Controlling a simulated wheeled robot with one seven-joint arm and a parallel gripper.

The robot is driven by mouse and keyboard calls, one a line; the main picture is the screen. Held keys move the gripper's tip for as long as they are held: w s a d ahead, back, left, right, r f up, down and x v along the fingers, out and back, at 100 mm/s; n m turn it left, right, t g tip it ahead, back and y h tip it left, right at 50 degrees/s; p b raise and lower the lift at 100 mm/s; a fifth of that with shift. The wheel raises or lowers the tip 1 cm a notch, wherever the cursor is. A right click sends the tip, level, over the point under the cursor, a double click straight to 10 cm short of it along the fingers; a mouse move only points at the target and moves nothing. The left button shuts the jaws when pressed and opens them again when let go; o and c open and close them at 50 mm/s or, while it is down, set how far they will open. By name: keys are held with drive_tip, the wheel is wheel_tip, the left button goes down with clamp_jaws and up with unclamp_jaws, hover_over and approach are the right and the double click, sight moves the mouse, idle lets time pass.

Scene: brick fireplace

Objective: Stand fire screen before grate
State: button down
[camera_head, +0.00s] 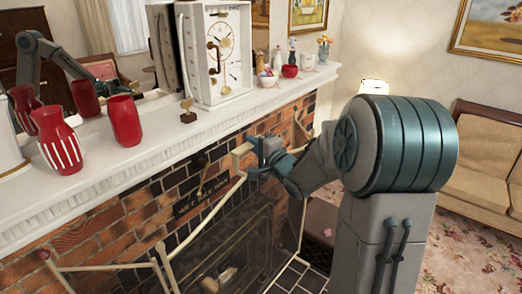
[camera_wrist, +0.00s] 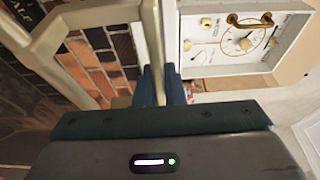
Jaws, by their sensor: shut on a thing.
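The fire screen (camera_head: 205,222) has a cream frame with see-through dark panels, folded at angles. It stands in front of the brick fireplace (camera_head: 135,205). My gripper (camera_head: 262,155) is shut on the upper part of its frame. In the wrist view my blue fingers (camera_wrist: 161,86) close around a cream bar of the screen (camera_wrist: 152,45). Another frame piece slants off to the left there. The hearth opening is dark behind the panels. I cannot make out the grate clearly. My arm hides part of the screen's right side.
The white mantel (camera_head: 150,150) runs above the screen. On it stand red vases (camera_head: 58,140), a white clock (camera_head: 222,55), a small red pot (camera_head: 290,71) and other ornaments. A sofa (camera_head: 487,150) stands at right. Floral carpet (camera_head: 470,245) lies open before it.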

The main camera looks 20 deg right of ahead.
drive_tip(key=shift+w+a+b, duration=0.7)
drive_tip(key=shift+w+a, duration=1)
drive_tip(key=shift+w, duration=0.55)
wheel_tip(320, 180, down, 34)
drive_tip(key=b, duration=2.8)
drive_tip(key=shift+f+b, duration=0.25)
drive_tip(key=shift+b, duration=0.1)
drive_tip(key=shift+f+b, duration=1)
drive_tip(key=shift+f, duration=0.5)
